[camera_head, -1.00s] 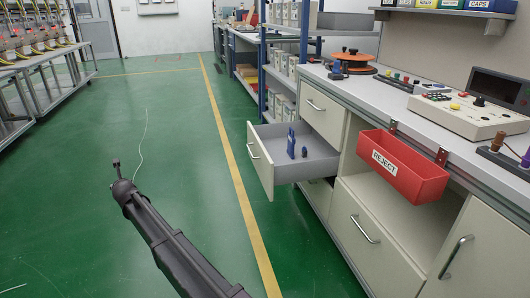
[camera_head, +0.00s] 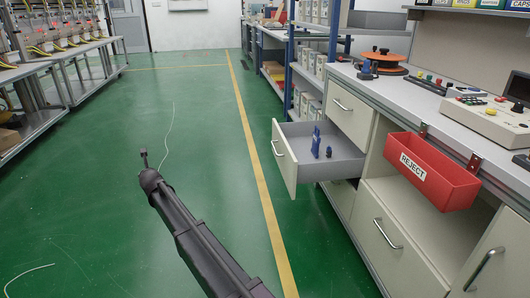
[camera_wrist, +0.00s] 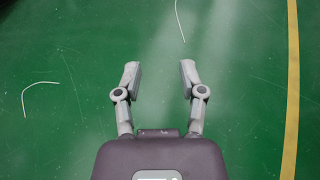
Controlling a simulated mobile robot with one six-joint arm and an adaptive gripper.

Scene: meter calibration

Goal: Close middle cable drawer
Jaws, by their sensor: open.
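The middle cable drawer (camera_head: 286,160) is pulled out from the bench cabinet, to the right of my arm in the head view. It has a cream front with a metal handle and a grey inside. Two blue items (camera_head: 317,143) stand in it. My gripper (camera_wrist: 160,72) is open and empty above the green floor in the wrist view. In the head view, the end of my arm is left of the drawer and apart from it. The drawer does not show in the wrist view.
A red REJECT bin (camera_head: 428,172) hangs from the bench edge, right of the drawer. A shut drawer (camera_head: 349,115) is above the open one. Thin white cables (camera_head: 166,130) lie on the floor. The floor between my arm and the drawer is clear, crossed by a yellow line (camera_head: 262,185).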

